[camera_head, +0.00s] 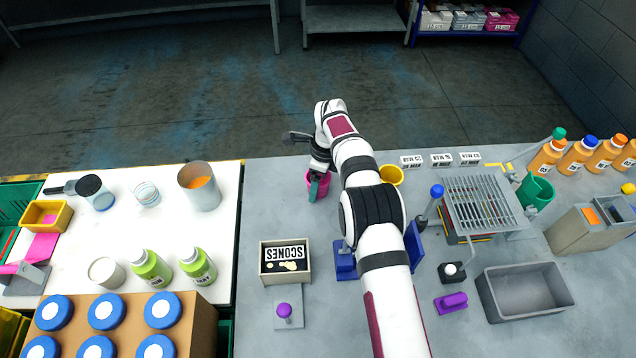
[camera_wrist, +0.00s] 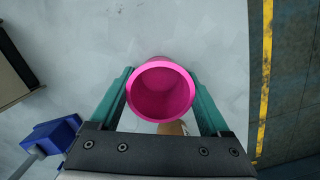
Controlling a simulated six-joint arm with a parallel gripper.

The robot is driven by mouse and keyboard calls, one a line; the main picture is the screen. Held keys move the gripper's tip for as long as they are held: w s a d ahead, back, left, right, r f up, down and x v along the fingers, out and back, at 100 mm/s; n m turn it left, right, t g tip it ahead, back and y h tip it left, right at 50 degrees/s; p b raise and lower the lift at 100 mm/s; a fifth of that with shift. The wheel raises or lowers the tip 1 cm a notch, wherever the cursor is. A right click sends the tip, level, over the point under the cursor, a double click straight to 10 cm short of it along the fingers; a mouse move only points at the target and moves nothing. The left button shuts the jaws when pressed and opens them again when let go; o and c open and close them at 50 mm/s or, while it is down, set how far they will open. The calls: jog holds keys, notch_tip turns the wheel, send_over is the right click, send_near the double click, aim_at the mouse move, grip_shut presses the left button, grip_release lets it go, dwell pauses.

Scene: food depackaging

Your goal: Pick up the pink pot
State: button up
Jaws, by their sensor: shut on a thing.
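The pink pot (camera_wrist: 160,92) is upright between the two green fingers of my gripper (camera_wrist: 163,90) in the wrist view, with its open top facing the camera. It looks empty inside. The fingers press on its two opposite sides, so my gripper is shut on it. In the head view the pink pot (camera_head: 322,186) is near the far edge of the grey table, partly hidden by my gripper (camera_head: 314,188). I cannot tell whether its base touches the table.
A yellow pot (camera_head: 391,175) stands to the right behind my arm. The scones box (camera_head: 286,262) is nearer on the table. A metal can (camera_head: 198,187) stands on the white board at left. The grey surface left of the pot is clear.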

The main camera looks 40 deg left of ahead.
notch_tip(320, 180, up, 4)
jog(key=shift+r, duration=0.1)
jog(key=w+d+r, duration=0.3)
jog(key=d+r, duration=0.3)
jog(key=d, duration=0.4)
jog(key=shift+w, duration=0.25)
jog(key=s+d+r, duration=0.3)
jog(key=d+r, duration=0.4)
jog(key=d, duration=0.1)
jog(key=s+d+f, duration=0.3)
jog(key=d, duration=0.3)
jog(key=shift+s+d, duration=0.25)
jog(key=shift+s, duration=0.15)
jog(key=shift+f, duration=4.05)
